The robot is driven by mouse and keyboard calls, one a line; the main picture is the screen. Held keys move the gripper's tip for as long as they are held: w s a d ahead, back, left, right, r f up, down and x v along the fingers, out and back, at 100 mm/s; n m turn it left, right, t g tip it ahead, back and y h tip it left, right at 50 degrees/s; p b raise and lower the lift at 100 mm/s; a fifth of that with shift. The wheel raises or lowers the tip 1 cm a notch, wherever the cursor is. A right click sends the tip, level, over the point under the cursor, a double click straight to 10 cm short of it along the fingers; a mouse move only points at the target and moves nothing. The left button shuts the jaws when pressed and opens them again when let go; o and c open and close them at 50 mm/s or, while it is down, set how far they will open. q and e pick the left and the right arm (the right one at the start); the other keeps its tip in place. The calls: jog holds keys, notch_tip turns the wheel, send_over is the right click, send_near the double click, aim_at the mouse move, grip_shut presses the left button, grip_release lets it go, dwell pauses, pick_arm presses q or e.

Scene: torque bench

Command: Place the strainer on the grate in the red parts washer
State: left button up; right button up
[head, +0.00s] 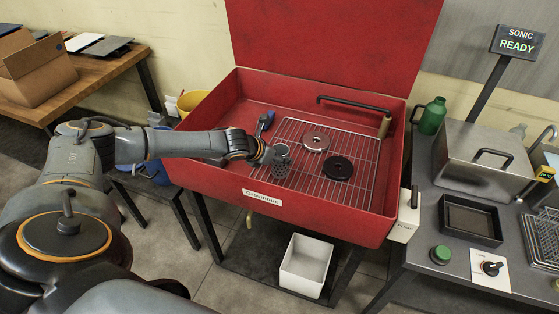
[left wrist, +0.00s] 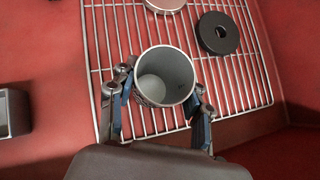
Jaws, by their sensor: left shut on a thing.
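The strainer (head: 282,163) is a grey perforated cup over the left part of the wire grate (head: 359,178) in the red parts washer (head: 314,226). My left gripper (head: 270,156) reaches over the washer's left wall and is shut on the strainer. In the left wrist view the strainer (left wrist: 166,76) stands between the two fingers (left wrist: 160,105), its open mouth towards the camera and its floor visible, looking empty. The grate (left wrist: 146,30) lies beneath it. I cannot tell whether the strainer's bottom touches the grate. My right gripper is not in view.
A pale disc (head: 315,141) and a black ring (head: 338,168) lie on the grate, right of the strainer. A blue-handled tool (head: 264,122) lies at the grate's left. A black spout (head: 352,104) spans the back right. The grate's front right is clear.

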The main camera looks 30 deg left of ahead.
pick_arm(q)
notch_tip(320, 180, down, 2)
jog(key=shift+d+f, duration=0.1)
jog(key=shift+f, duration=0.05)
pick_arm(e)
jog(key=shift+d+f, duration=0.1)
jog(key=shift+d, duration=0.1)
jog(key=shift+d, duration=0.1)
pick_arm(q)
jog(key=o, duration=1.3)
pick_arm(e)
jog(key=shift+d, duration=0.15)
pick_arm(q)
jog(key=v, duration=1.2)
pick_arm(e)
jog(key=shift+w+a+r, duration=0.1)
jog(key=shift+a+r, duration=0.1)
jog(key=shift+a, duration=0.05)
